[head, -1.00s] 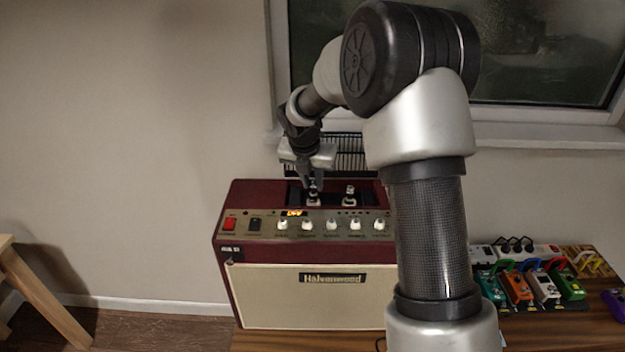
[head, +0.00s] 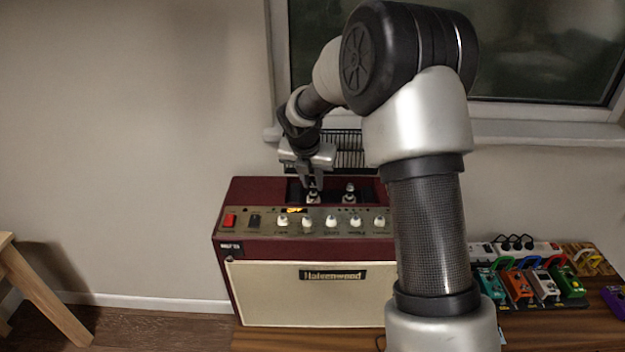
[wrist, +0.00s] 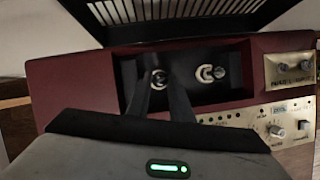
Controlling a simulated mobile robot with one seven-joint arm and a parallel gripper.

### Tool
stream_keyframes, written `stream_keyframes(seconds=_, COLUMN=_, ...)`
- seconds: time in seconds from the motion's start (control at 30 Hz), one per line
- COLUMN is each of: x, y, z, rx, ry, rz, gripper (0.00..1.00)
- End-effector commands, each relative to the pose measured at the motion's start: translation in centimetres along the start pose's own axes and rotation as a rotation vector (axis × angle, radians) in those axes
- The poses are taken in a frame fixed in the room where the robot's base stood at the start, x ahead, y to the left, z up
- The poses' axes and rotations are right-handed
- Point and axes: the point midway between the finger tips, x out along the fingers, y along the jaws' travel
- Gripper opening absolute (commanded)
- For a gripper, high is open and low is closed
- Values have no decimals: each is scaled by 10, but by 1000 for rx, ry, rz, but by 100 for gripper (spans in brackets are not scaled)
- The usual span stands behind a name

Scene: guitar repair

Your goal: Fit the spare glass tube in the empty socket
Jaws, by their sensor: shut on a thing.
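The red amplifier (head: 232,205) stands on the wooden table with a dark recess in its top. My gripper (head: 313,186) points down into the left part of this recess and is shut on a small glass tube (head: 313,198), which stands about upright at the left socket position. In the wrist view the tube (wrist: 158,79) shows between the two dark fingers (wrist: 160,86). The socket under it is hidden, so I cannot tell how deep it sits. A second tube (head: 350,194) stands to the right, apart from my fingers; the wrist view shows it from above (wrist: 212,73).
A black slotted grille panel (head: 350,150) stands upright behind the recess. White knobs (head: 331,221) and a red switch (head: 229,221) line the front panel. Several coloured pedals (head: 540,283) lie on the table at right. A wooden leg (head: 45,300) stands at far left.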

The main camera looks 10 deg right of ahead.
Motion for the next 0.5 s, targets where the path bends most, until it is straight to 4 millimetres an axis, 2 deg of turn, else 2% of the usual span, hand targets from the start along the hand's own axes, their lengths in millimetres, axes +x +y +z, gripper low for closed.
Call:
stream_keyframes(seconds=0.43, x=4, y=0, z=-2, rx=1, ry=0, rz=1, gripper=7)
stream_keyframes(seconds=0.47, x=4, y=0, z=-2, rx=1, ry=0, rz=1, gripper=21)
stream_keyframes(seconds=0.5, x=4, y=0, z=-2, rx=1, ry=0, rz=1, gripper=28)
